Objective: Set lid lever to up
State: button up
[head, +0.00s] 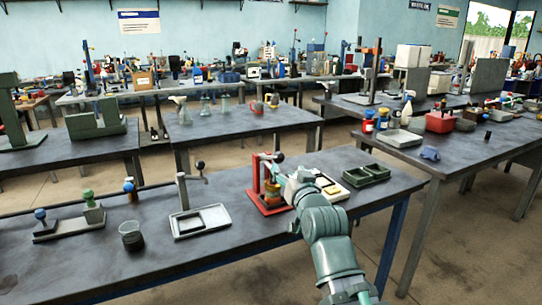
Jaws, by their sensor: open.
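A red-based device (266,203) stands on the near bench, with red uprights and a small yellowish and greenish vessel (272,188) between them. A pale arm with a dark round knob (278,158) sits at its top; it may be the lid lever, but its exact setting is too small to tell. My gripper (291,184) is at the right side of this device, open. My own wrist partly hides the fingers, and I cannot tell whether they touch the device. I see nothing held.
A grey tray with a post and black-knobbed bar (200,221) stands left of the device. A dark cup (131,236) and a blue-knobbed fixture (45,228) are farther left. A green two-part tray (366,174) lies to the right. The bench front is clear.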

aim_at(281, 159)
jog(key=shift+r+p+x, duration=0.15)
jog(key=shift+p+x, duration=1.1)
jog(key=shift+p, duration=1.35)
jog(key=shift+r+p+x, duration=0.1)
jog(key=shift+p+x, duration=1.15)
jog(key=shift+p, duration=1.35)
jog(key=shift+f+x, duration=0.1)
jog(key=shift+x, duration=1.25)
jog(key=shift+f+x, duration=0.15)
jog(key=shift+x, duration=1.15)
grip_shut()
